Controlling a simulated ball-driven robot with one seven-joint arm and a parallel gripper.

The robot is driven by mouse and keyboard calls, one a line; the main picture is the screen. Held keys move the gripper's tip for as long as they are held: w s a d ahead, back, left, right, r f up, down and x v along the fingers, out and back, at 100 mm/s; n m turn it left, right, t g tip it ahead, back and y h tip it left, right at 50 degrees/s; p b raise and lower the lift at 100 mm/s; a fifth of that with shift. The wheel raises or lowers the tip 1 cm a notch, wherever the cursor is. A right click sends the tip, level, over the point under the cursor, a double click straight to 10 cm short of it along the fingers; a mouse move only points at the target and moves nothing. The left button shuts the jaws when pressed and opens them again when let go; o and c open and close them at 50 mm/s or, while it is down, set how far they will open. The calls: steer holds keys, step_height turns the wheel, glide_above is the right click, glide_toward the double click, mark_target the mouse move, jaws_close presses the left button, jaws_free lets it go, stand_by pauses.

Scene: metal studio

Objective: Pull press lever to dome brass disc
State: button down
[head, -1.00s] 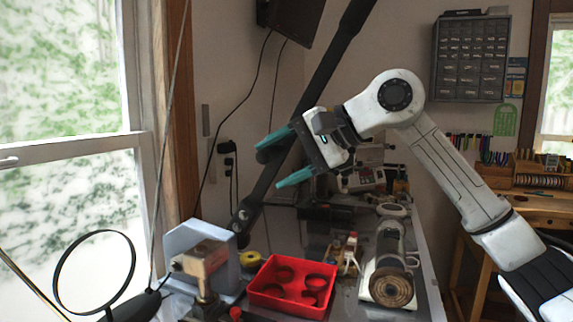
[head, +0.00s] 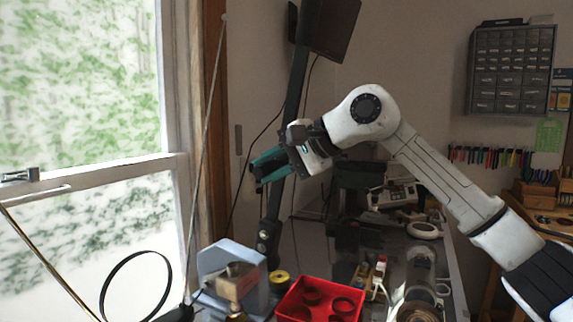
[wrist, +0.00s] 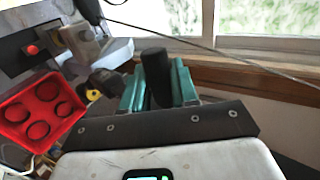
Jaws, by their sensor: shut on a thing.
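My gripper (head: 268,166) has its teal fingers brought together at the left end of my arm, well above the bench. In the wrist view the fingers (wrist: 155,88) are shut on a black round lever handle (wrist: 156,76). A long dark bar (head: 292,110) rises steeply behind the gripper from a dark joint (head: 268,240). I cannot tell how the handle joins it. Below stands a pale blue-grey press frame (head: 215,262) with a brown block (head: 235,284). The press also shows in the wrist view (wrist: 85,40). I cannot make out the brass disc.
A red tray (head: 291,306) with round wells lies right of the press. A yellow roll (head: 280,278) sits between them. Tools and a white cylindrical device (head: 420,272) crowd the bench to the right. A window (head: 80,90) and a hoop (head: 112,278) are at left.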

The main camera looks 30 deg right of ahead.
steer(key=w+a+f+p, duration=0.1)
steer(key=w+a+p, duration=0.1)
steer(key=w, duration=0.3)
steer(key=shift+w+a+f+h+p, duration=0.2)
steer(key=shift+w+a+h+p, duration=0.1)
steer(key=shift+w+a+p, duration=0.1)
steer(key=c, duration=1.3)
jaws_free()
steer(key=shift+s, duration=0.1)
steer(key=o, duration=0.3)
steer(key=shift+w+f, duration=0.2)
steer(key=shift+w, duration=0.05)
steer(key=shift+o, duration=0.8)
steer(key=shift+r, duration=0.1)
steer(key=shift+a, duration=0.1)
steer(key=shift+r+v, duration=0.25)
steer(key=shift+v, duration=3.9)
steer(key=shift+a, duration=0.2)
